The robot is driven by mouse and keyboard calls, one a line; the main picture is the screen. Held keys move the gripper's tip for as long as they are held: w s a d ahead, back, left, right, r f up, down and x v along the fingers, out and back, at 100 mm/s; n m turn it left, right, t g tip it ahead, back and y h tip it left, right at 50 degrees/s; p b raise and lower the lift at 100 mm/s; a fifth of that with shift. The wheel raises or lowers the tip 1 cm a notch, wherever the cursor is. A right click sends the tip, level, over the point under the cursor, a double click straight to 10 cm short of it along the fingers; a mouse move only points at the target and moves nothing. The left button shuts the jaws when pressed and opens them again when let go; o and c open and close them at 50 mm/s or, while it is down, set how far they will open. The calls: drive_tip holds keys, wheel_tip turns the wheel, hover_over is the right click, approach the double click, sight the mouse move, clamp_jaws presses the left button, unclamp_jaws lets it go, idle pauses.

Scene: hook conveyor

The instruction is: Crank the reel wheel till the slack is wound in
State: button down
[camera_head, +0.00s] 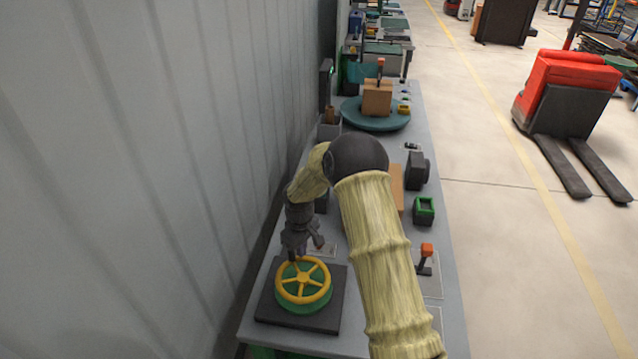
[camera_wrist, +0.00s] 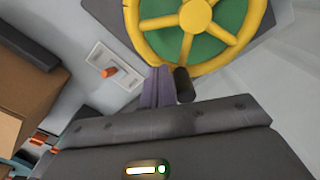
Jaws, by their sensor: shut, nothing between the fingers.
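The reel wheel (camera_head: 304,281) is a yellow spoked handwheel over a green drum on a dark square base (camera_head: 290,314), at the near left of the bench. My gripper (camera_head: 294,258) is above the wheel's far left rim, pointing down. In the wrist view the wheel (camera_wrist: 196,16) fills the top, and my gripper's fingertips (camera_wrist: 169,74) are together at its rim with nothing between them. A dark peg-like piece (camera_wrist: 183,85) shows right beside the fingers; I cannot tell if they touch it. No line or slack is visible.
A small plate with an orange switch (camera_wrist: 109,72) lies next to the wheel. An orange-topped lever (camera_head: 426,255) stands to the right on the bench. A green-topped box (camera_head: 424,210) and a turntable with a carton (camera_head: 377,98) are farther back. A grey wall (camera_head: 200,150) runs close on the left.

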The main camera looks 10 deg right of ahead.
sight(289, 251)
drive_tip(key=shift+s+a, duration=0.15)
drive_tip(key=shift+a, duration=0.8)
drive_tip(key=shift+s+a, duration=0.1)
drive_tip(key=shift+a, duration=0.8)
drive_tip(key=shift+r+p, duration=2.55)
drive_tip(key=shift+r, duration=2)
drive_tip(key=shift+d, duration=0.1)
drive_tip(key=s+d+r+m+t+b, duration=0.1)
drive_tip(key=s+d+r+m+b, duration=0.1)
drive_tip(key=s, duration=0.6)
drive_tip(key=s+d+r+m+b, duration=0.2)
drive_tip(key=s+d+r+m, duration=0.1)
drive_tip(key=s+d, duration=0.3)
drive_tip(key=s+d+r+m+t+b, duration=0.1)
drive_tip(key=s+d+r+m+b, duration=0.1)
drive_tip(key=s, duration=0.8)
wheel_tip(289, 251, up, 2)
drive_tip(key=shift+s+d+r+m+t, duration=0.1)
drive_tip(key=shift+s+d+m+t, duration=0.3)
drive_tip(key=shift+d, duration=0.65)
